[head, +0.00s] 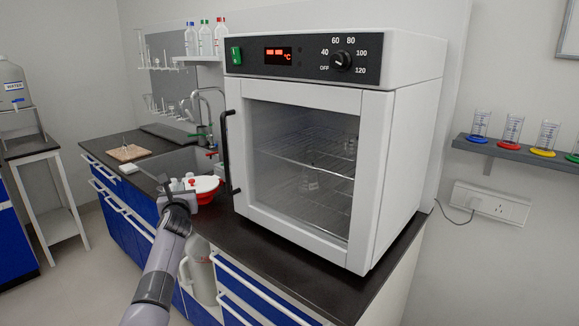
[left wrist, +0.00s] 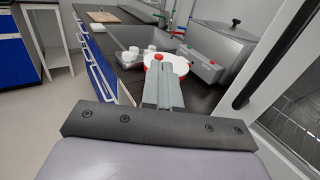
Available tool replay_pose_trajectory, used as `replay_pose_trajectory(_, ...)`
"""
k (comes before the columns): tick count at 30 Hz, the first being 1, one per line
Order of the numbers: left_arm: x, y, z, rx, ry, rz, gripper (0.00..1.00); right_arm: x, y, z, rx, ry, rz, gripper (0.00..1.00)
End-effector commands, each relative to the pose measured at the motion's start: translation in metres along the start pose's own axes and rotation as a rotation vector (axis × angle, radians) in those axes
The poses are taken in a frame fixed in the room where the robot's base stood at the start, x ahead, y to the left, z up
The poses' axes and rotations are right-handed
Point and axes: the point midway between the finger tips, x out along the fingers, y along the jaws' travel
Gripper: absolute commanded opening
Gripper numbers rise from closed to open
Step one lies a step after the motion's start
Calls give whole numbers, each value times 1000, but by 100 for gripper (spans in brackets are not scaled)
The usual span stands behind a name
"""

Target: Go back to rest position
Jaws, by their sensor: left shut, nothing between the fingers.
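My left gripper (head: 171,185) is in front of the counter, left of the white drying oven (head: 400,130). Its fingers are shut with nothing between them; in the left wrist view the closed fingers (left wrist: 162,85) point toward a red and white bowl (left wrist: 178,62). The bowl also shows in the head view (head: 207,188), at the counter edge beside the sink, just beyond the gripper. The oven door is shut, with its black handle (head: 229,150) to the right of the gripper. Glassware shows on the racks behind the door glass. My right gripper is in neither view.
The dark counter (head: 290,262) carries the oven and has a sink (head: 185,160) with taps behind it. A white jug (head: 200,272) stands below the counter. A small white stand (head: 50,190) is at left. A wall shelf (head: 520,150) with several cylinders is at right.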

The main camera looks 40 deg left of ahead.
Motion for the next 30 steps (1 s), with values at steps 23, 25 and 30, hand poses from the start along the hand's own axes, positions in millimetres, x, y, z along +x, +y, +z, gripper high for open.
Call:
replay_pose_trajectory(23,-164,-131,-103,1464,-445,-409,0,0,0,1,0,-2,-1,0)
replay_pose_trajectory(25,-195,-144,-124,1629,-526,-475,0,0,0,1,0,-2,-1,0)
replay_pose_trajectory(30,-277,-167,-176,1997,-748,-636,0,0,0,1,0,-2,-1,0)
